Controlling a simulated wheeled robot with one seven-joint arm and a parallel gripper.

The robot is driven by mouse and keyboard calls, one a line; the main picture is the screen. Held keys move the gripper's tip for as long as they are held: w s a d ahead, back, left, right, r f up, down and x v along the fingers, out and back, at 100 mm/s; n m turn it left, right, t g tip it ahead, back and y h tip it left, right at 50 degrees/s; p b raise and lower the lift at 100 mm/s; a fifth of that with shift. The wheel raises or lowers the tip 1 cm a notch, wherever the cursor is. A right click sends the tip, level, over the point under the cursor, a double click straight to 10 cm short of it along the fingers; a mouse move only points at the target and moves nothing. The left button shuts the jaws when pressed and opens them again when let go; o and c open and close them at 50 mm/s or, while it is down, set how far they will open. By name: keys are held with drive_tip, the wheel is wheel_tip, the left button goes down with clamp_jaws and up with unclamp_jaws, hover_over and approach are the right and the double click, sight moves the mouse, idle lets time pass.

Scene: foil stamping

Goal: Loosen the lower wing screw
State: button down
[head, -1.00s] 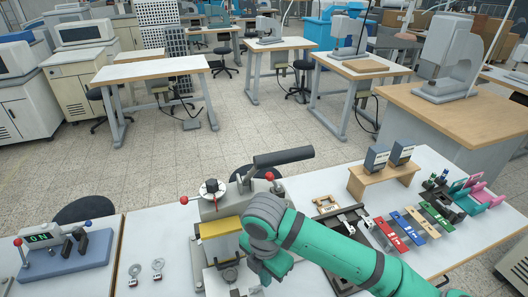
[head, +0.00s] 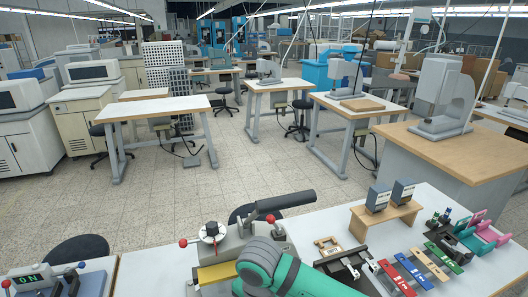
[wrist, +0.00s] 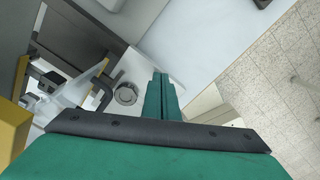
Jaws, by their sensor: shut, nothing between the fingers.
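The foil stamping press (head: 240,243) stands on the white table at the bottom of the head view, with a long black lever (head: 272,203) and a yellow plate (head: 216,274). My green arm covers its lower front. In the wrist view my gripper (wrist: 160,78) has its green fingers shut together and empty. A round grey knob (wrist: 126,94) lies just left of the fingers, apart from them in the picture. A black bent lever (wrist: 99,96) is left of it. I cannot tell whether the knob is the lower wing screw; no wing shape shows clearly.
A small wooden stand with two dark boxes (head: 389,208) is at the right. Coloured bars (head: 396,278) and pink-and-teal holders (head: 478,232) lie near it. A unit with a lit display (head: 28,279) is at the lower left. Open floor lies behind the table.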

drive_tip(key=shift+w+d+r, duration=0.1)
drive_tip(key=shift+d+r, duration=0.1)
drive_tip(key=shift+r, duration=0.05)
wheel_tip(320, 180, up, 6)
drive_tip(key=shift+w+d+f, duration=0.1)
drive_tip(key=shift+w+f, duration=0.05)
idle(0.3)
